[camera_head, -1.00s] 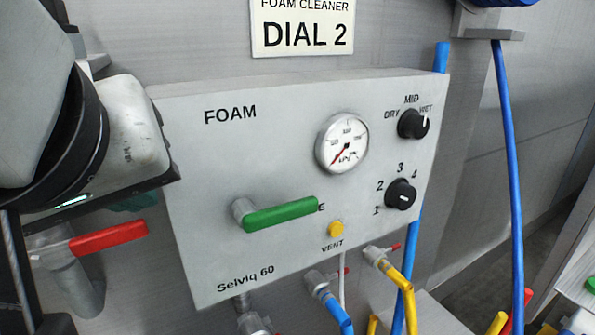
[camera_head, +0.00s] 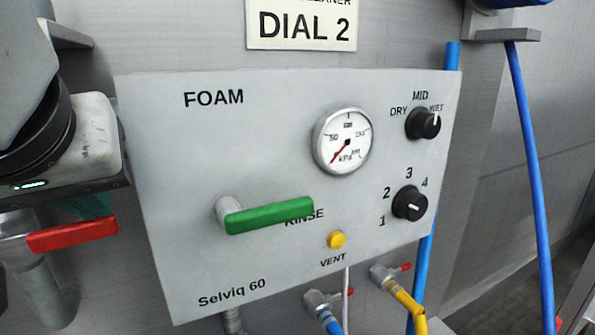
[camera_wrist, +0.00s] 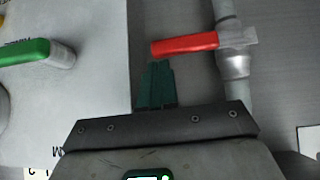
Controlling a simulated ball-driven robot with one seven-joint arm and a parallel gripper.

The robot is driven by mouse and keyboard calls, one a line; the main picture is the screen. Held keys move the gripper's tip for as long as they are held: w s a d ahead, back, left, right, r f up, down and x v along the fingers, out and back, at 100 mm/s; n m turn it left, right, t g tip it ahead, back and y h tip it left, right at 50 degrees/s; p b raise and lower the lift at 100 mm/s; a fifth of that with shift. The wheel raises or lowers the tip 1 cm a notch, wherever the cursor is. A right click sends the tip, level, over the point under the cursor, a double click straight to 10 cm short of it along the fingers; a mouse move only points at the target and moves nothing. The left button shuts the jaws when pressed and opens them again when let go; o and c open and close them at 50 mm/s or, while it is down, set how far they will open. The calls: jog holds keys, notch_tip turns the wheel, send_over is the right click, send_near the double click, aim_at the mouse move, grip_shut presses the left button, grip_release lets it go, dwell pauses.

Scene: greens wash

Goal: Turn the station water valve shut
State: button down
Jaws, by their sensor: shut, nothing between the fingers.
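The station water valve's red lever (camera_head: 72,234) is at the left of the head view, on a grey vertical pipe (camera_head: 45,285). The lever lies crosswise to the pipe, pointing toward the foam panel. In the wrist view the red lever (camera_wrist: 185,44) reaches left from the pipe (camera_wrist: 234,66). My gripper (camera_wrist: 158,66) has dark green fingers, shut and empty, with tips just beside the lever's free end. I cannot tell whether they touch it. In the head view the fingers (camera_head: 97,205) show only partly, above the lever.
The foam panel (camera_head: 175,150) stands right beside the lever, with a green RINSE lever (camera_head: 270,215), a gauge (camera_head: 343,140), two black knobs and a yellow vent button (camera_head: 337,240). Blue (camera_head: 328,320) and yellow (camera_head: 403,300) hoses hang below. A sign (camera_head: 303,25) is above.

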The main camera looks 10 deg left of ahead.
jog(key=shift+w+a+f, duration=0.2)
jog(key=shift+w+f, duration=0.1)
